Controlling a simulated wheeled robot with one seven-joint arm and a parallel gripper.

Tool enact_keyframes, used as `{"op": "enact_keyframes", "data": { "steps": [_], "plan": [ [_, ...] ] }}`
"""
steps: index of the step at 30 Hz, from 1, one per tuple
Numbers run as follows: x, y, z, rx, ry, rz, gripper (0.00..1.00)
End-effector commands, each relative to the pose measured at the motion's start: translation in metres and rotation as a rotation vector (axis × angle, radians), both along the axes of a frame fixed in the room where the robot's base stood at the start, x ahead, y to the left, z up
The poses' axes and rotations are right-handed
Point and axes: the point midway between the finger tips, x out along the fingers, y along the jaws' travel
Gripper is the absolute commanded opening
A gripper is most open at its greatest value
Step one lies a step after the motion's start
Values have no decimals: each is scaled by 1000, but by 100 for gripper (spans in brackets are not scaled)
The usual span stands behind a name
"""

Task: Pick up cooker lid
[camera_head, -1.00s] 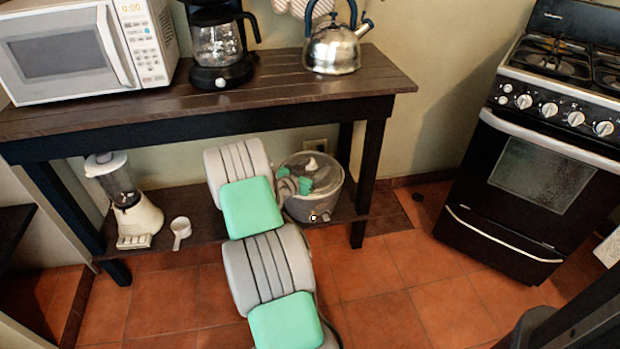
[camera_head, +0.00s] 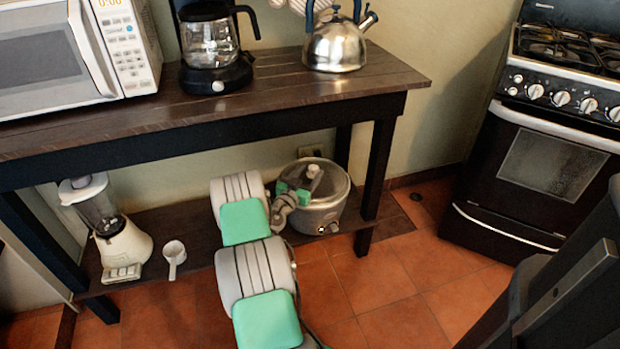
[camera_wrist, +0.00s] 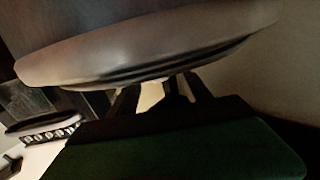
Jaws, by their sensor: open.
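The cooker (camera_head: 322,216) is a round grey metal pot on the lower shelf, at its right end. Its lid (camera_head: 333,181) sits on top, with a small light knob (camera_head: 313,170). My gripper (camera_head: 304,178) is open at the left part of the lid, close to the knob. My arm hides the cooker's left side. In the wrist view a large, rounded grey rim, which looks like part of the cooker or lid, fills the top. My dark fingers (camera_wrist: 163,98) stand apart below it. I cannot tell whether they touch the knob.
The dark wooden table top (camera_head: 280,88) overhangs the cooker, and a table leg (camera_head: 377,180) stands just right of it.

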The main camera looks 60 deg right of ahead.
Motion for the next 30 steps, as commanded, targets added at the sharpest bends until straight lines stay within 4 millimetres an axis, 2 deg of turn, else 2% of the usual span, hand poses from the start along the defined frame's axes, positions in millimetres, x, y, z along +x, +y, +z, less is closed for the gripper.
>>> {"op": "enact_keyframes", "data": {
  "steps": [3,6,13,30],
  "plan": [
    [-2,-24,0,-2,-2,-4,57],
    [-1,-35,1,-1,-2,-1,57],
    [1,-36,2,0,0,3,57],
    [2,-35,2,0,0,4,10]
  ]
}}
